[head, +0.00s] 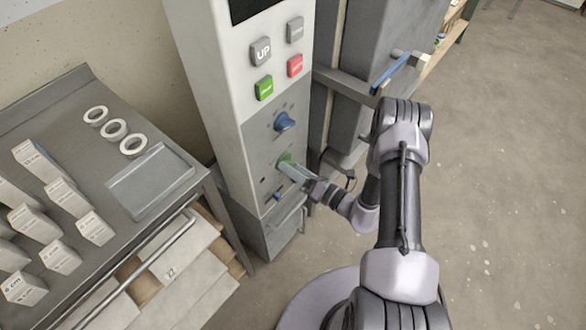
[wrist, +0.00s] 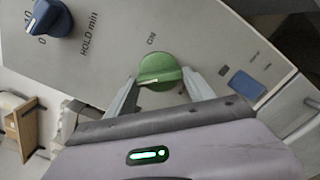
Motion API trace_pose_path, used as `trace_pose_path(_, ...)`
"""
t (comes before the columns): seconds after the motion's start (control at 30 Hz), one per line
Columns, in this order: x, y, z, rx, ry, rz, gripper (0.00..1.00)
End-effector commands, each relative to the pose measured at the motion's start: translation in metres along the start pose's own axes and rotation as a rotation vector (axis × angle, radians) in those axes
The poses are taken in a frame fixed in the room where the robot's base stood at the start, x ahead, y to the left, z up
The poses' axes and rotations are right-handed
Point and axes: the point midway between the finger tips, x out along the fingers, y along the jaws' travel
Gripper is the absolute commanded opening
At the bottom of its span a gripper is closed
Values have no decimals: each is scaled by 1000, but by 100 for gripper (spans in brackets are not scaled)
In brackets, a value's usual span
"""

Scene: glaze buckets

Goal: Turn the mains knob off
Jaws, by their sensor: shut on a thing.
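The mains knob is a round green knob (wrist: 158,66) with a raised grip bar, on the grey front panel of a tall machine. In the head view the green knob (head: 285,157) shows below a blue knob, partly hidden by my gripper (head: 290,169). In the wrist view my gripper (wrist: 160,77) has one finger on each side of the knob and is shut on its grip bar. The bar lies nearly level in that view, with a pale mark at its left end. The label "ON" is printed above the knob.
A blue "HOLD min" knob (wrist: 50,18) and a small blue rectangular part (wrist: 246,85) flank the green knob. Green, red and grey buttons (head: 278,63) sit higher on the machine. A metal table (head: 60,112) with boxes, rings and a tray (head: 187,177) stands left.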

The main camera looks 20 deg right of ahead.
Motion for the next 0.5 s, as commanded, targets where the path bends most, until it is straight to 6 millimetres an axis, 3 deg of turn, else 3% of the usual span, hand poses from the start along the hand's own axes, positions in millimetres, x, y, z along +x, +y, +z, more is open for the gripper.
trace_pose_path(0.5, 0, 0, 0, -66, 0, -1, 21)
